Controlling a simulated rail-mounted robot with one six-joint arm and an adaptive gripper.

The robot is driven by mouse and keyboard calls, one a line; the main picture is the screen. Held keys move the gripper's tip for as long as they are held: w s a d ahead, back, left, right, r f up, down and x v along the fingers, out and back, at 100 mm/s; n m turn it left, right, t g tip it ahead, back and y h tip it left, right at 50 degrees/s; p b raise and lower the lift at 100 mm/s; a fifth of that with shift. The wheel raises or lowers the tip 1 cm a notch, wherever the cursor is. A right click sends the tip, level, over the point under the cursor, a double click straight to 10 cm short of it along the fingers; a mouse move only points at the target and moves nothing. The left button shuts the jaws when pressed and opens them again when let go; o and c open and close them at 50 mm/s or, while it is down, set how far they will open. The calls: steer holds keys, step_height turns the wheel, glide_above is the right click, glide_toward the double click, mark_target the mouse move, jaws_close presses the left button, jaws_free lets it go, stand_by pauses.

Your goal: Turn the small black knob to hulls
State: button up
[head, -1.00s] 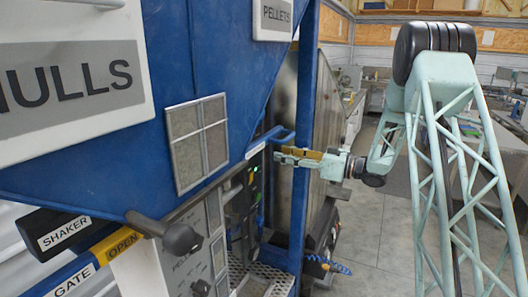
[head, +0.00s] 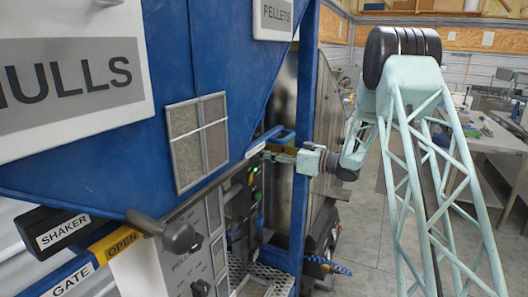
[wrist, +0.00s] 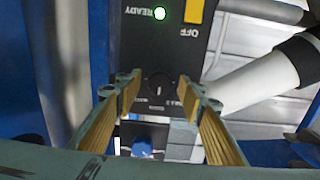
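The small black knob (wrist: 158,84) sits on a black control box (wrist: 150,48) in the wrist view, with a light pointer mark on it. Small labels beside it are too small or too covered to read. My gripper (wrist: 158,92) is open, with one gold-padded finger on each side of the knob. A gap shows between the knob and both fingers. In the head view my gripper (head: 270,153) reaches left past a blue post toward the panel area. The knob cannot be made out there.
A lit green READY light (wrist: 160,13) and a yellow OFF switch (wrist: 194,11) are on the box. A white pipe (wrist: 250,80) lies to the right. A blue post (head: 298,190) and blue hopper (head: 235,70) stand close to my arm.

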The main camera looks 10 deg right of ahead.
steer(key=shift+c, duration=0.8)
steer(key=c, duration=0.7)
steer(key=shift+f+n+b, duration=0.1)
steer(key=shift+n+b, duration=0.3)
steer(key=shift+b, duration=0.15)
steer(key=n+b, duration=0.7)
steer(key=o, duration=0.9)
steer(key=shift+c, duration=0.2)
